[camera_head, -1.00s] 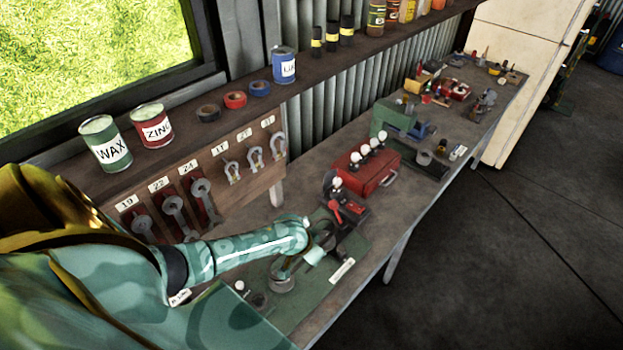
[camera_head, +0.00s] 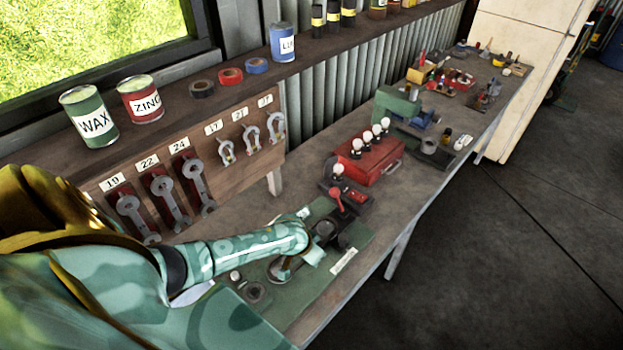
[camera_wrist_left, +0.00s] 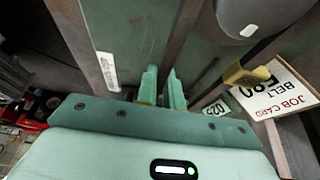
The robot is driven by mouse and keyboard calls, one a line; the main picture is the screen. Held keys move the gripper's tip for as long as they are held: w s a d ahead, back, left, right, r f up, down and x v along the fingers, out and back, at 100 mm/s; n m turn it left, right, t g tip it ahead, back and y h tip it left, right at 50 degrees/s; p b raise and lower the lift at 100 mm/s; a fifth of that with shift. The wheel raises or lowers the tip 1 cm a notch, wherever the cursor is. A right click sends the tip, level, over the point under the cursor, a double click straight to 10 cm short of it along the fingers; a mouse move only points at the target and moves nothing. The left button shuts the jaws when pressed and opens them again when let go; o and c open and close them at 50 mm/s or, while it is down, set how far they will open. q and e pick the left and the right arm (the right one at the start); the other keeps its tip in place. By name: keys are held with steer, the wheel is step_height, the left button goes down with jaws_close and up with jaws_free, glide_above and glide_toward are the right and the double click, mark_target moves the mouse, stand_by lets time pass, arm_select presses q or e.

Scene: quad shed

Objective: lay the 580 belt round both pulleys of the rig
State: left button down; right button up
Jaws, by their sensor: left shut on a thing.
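My left gripper (camera_head: 284,268) reaches down over a green plate (camera_head: 300,318) at the near end of the bench, which appears to be the rig. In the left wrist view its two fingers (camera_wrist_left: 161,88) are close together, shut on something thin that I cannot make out. A round grey part (camera_head: 255,292), perhaps a pulley, lies just left of the gripper. A dark round part (camera_head: 326,229) stands to its right. No belt outline can be told apart. A job card (camera_wrist_left: 283,92) reading BELT 580 shows in the left wrist view. My right gripper is not in view.
A small block with a red lever (camera_head: 342,200) stands beyond the plate, with a red box (camera_head: 370,163) behind it. Spanners hang on a wooden board (camera_head: 240,165) along the back. The shelf above holds cans and tape rolls. Bare bench (camera_head: 407,195) lies right of the box.

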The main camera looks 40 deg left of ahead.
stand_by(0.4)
arm_select(q)
steer(key=c, duration=1.5)
jaws_free()
steer(key=shift+o, duration=0.2)
steer(key=p+v, duration=0.5)
steer(key=v, duration=1.1)
steer(key=shift+r, duration=0.15)
